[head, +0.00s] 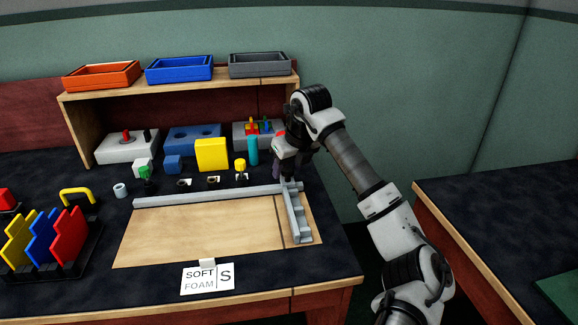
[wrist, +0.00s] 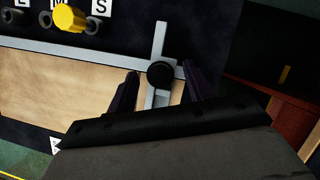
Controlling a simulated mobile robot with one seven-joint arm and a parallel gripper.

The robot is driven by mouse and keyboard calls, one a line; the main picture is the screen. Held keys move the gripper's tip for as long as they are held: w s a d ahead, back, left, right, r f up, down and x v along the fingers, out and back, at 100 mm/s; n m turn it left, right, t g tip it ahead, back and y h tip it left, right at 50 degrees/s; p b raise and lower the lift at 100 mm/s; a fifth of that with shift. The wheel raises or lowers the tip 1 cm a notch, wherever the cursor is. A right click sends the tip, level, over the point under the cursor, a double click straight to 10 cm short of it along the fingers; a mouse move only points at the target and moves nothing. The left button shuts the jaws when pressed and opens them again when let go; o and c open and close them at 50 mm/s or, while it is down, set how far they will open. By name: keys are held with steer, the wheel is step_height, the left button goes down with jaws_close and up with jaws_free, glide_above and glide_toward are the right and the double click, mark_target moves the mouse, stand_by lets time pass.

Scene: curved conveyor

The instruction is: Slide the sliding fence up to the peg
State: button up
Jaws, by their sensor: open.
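The sliding fence (head: 299,222) is a grey cross-piece at the right end of a long grey rail (head: 205,195); it also shows in the wrist view (wrist: 161,38). A round black knob (wrist: 160,74) sits on it. The yellow peg (head: 240,166) stands upright behind the rail at the rightmost of a row of holes, left of the fence with a gap between. It also shows in the wrist view (wrist: 68,18). My gripper (head: 286,172) is at the fence's back end. In the wrist view its dark fingers (wrist: 159,88) are open, one on each side of the knob.
A pale wooden board (head: 190,236) lies in front of the rail, clear on top. A yellow block (head: 212,154) and a teal cylinder (head: 252,150) stand behind the holes. A wooden shelf (head: 180,92) carries trays. A card (head: 207,278) reads SOFT FOAM S.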

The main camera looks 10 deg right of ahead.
jaws_close()
steer(key=a, duration=0.9)
steer(key=shift+a+b, duration=0.3)
steer(key=shift+b, duration=0.1)
jaws_free()
steer(key=shift+d, duration=0.1)
steer(key=v, duration=1.4)
